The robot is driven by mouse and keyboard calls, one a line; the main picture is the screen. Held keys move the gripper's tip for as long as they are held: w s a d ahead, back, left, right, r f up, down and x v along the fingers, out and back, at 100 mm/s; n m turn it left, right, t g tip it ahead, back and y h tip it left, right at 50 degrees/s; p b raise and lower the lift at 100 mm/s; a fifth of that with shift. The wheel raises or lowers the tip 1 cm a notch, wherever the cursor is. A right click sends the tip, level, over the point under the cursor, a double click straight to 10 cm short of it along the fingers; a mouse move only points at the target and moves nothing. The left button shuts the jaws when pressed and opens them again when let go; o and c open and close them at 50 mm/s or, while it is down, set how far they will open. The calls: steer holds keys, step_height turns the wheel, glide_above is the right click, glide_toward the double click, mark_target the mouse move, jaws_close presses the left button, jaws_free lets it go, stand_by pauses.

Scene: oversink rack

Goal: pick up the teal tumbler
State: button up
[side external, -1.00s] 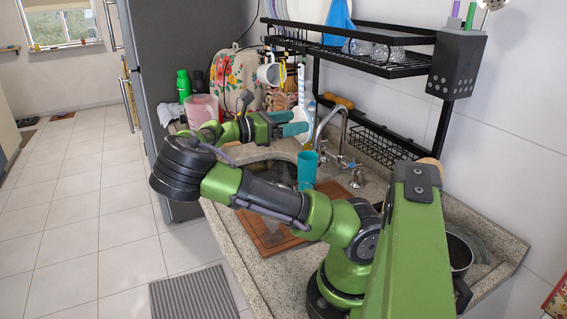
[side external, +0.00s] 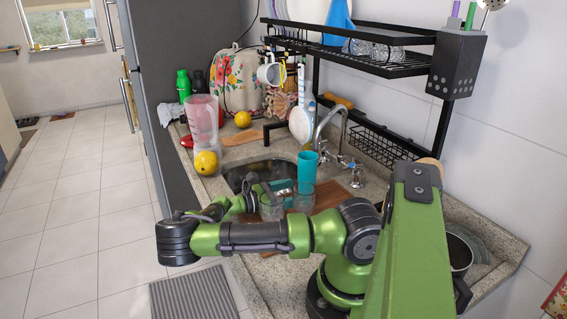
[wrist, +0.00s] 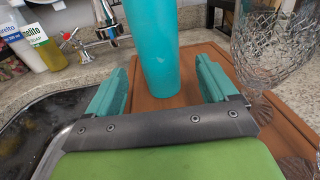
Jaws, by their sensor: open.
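The teal tumbler (side external: 307,170) stands upright on the wooden board (side external: 327,197) beside the sink. In the wrist view the tumbler (wrist: 153,45) rises straight ahead, between the two teal fingers and a little beyond them, with its top cut off by the frame. My gripper (side external: 283,188) is open and level, low over the board, with its fingers pointing toward the tumbler. In the wrist view my gripper (wrist: 158,88) has a finger on each side of the tumbler's line. Whether either finger touches it I cannot tell.
Cut-glass goblets (wrist: 270,50) stand close to the right finger. The sink (wrist: 50,130) lies to the left, with the faucet (side external: 330,125) behind it.

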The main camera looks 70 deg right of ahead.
steer(key=x, duration=0.7)
steer(key=shift+s+d, duration=0.15)
steer(key=shift+s, duration=0.05)
steer(key=shift+c, duration=0.2)
steer(key=c, duration=1)
steer(key=shift+r, duration=0.15)
steer(key=shift+c, duration=0.2)
